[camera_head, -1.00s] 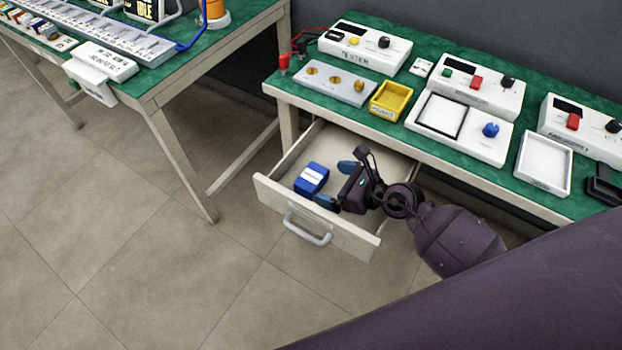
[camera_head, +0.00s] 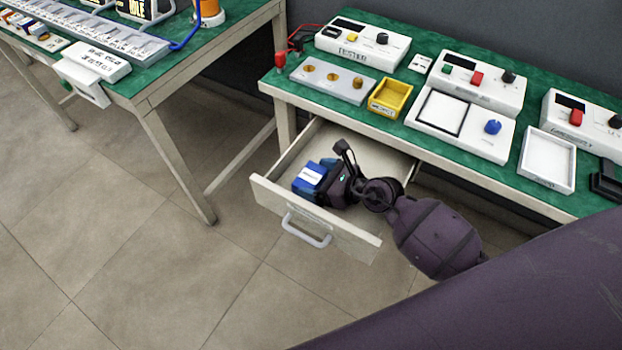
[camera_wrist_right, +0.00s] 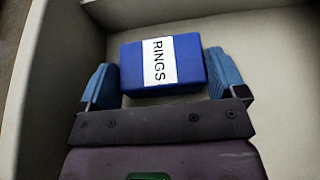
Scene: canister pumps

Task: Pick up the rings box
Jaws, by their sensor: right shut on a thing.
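The rings box is a small blue box with a white label reading RINGS. It sits in the open drawer (camera_head: 345,228), near the drawer's left front corner, in the head view (camera_head: 309,178). In the right wrist view the rings box (camera_wrist_right: 160,85) lies between the two blue fingers of my right gripper (camera_wrist_right: 160,82). My right gripper (camera_head: 320,180) is shut on the box, a finger at each end. Whether the box is clear of the drawer floor I cannot tell. My left gripper is not in view.
The drawer's front panel and side walls surround the gripper closely. Above it, the green bench (camera_head: 290,88) carries a tester (camera_head: 362,46), a yellow tray (camera_head: 389,97) and a white tray (camera_head: 547,160). Another bench (camera_head: 140,88) stands at left; the floor between is clear.

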